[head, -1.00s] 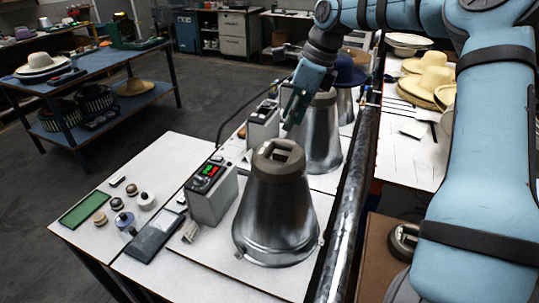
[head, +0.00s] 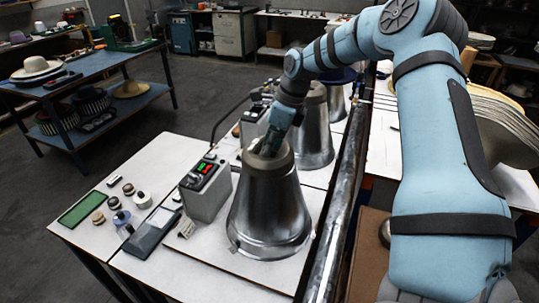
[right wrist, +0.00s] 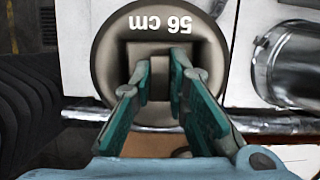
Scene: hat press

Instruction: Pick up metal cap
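The metal cap (head: 268,205) is a bell-shaped steel form with a flared rim, standing upright on the white table. In the right wrist view its round top (right wrist: 112,45) reads "56 cm" and has a square recess with a grip bar in it. My right gripper (head: 267,150) points down at the recess. In the right wrist view my right gripper (right wrist: 160,75) has its two green fingers apart, one on each side of the middle of the recess. Contact with the bar cannot be told. My left gripper is out of view.
A control box (head: 207,190) with lit buttons stands close left of the cap. A second metal cap (head: 313,135) stands behind it. A long metal pipe (head: 335,220) runs along its right. Stacked hats (head: 505,125) sit at the right. Small knobs and a green pad (head: 82,210) lie front left.

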